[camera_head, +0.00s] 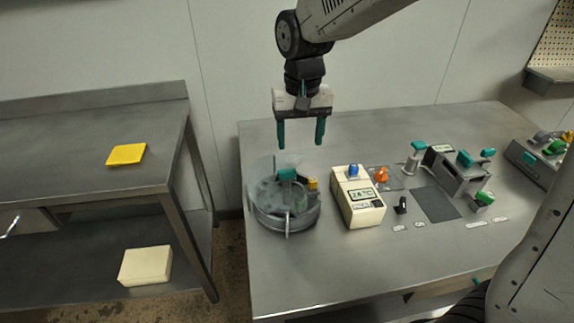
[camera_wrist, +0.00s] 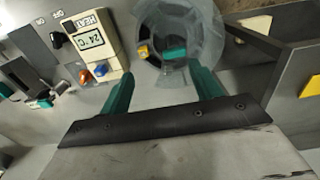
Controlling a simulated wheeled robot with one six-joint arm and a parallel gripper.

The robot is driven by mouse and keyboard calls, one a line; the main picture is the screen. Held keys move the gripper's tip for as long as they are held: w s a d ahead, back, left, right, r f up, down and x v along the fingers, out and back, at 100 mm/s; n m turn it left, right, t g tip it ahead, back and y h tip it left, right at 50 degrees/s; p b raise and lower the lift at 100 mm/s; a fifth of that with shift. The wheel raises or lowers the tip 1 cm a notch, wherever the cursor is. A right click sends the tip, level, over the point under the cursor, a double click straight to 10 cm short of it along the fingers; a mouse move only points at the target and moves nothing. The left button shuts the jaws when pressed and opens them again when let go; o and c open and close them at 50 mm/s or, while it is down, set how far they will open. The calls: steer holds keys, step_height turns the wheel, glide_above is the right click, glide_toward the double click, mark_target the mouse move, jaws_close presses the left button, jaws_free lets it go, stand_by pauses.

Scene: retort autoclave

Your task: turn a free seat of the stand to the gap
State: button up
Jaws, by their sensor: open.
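The round stand (camera_head: 284,212) is on the left part of the steel table, with a clear cover around it. A teal block (camera_head: 287,174) and a small yellow piece (camera_head: 312,184) show at its top. My gripper (camera_head: 300,144) is open and empty, above and behind the stand, with its teal fingers apart. In the wrist view the stand (camera_wrist: 190,15) lies beyond the open fingers (camera_wrist: 161,84), with the teal block (camera_wrist: 174,54) and the yellow piece (camera_wrist: 143,51) in it. I cannot tell which seats are free or where the gap is.
A cream heater box (camera_head: 357,196) with a display and blue knob stands just right of the stand. An orange knob (camera_head: 381,174), a black switch (camera_head: 401,205) and a metal fixture (camera_head: 462,174) are farther right. The table front is clear.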

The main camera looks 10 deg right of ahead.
mark_target(287, 170)
steer(key=w+a+f, duration=0.2)
steer(key=shift+a+f, duration=0.3)
steer(key=shift+f, duration=0.1)
step_height(287, 170, down, 7)
steer(key=shift+f, duration=0.15)
steer(key=c, duration=1.4)
